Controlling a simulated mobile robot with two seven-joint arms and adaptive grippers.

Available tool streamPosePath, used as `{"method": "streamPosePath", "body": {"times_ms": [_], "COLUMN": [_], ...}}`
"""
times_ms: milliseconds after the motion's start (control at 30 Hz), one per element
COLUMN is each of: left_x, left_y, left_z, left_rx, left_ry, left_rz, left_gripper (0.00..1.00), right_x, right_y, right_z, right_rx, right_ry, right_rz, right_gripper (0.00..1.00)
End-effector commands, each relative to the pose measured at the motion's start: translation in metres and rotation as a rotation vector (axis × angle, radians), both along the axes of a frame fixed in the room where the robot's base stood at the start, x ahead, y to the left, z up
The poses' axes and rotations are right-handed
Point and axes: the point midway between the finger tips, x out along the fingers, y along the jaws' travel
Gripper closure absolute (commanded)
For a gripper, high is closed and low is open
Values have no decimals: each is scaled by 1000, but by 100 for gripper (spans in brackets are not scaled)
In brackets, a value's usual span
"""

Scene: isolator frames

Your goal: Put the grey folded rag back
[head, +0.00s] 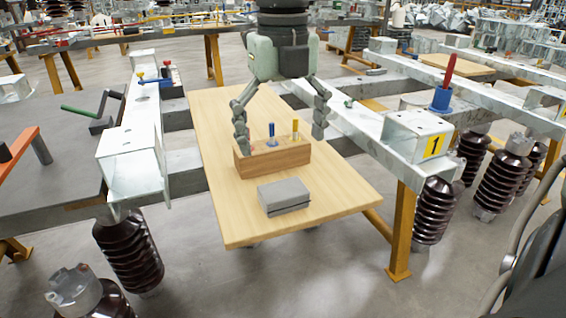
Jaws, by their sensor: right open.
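The grey folded rag (284,195) lies flat on the light wooden board (340,190), just in front of a wooden box. The wooden box (275,160) holds a few upright items, among them a blue-handled one (271,132) and a yellow one (295,130). My right gripper (281,142) points down from the top with its fingers wide apart, one by each end of the box. It holds nothing, and I cannot tell whether the fingers touch the box. The rag is nearer the camera, apart from the gripper. My left gripper is out of view.
Grey metal beams flank the board, with a bracket (130,158) on the left and a bracket marked 1 (415,138) on the right. A blue holder with a red-handled tool (441,98) stands on the right. The board's front end beside the rag is bare.

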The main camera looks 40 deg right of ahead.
Motion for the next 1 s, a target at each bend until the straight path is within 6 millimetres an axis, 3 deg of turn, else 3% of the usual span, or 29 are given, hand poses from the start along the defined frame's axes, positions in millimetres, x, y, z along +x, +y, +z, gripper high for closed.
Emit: {"method": "streamPosePath", "body": {"times_ms": [100,233,1000], "left_x": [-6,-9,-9], "left_y": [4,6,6], "left_z": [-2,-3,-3], "left_rx": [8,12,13], "left_ry": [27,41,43], "left_rz": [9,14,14], "left_gripper": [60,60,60], "right_x": [1,0,0], "right_y": [0,0,0], "right_z": [16,23,24], "right_rx": [-1,0,0], "right_ry": [-2,0,1], "right_rz": [0,-1,0], "right_gripper": [7,7,7]}}
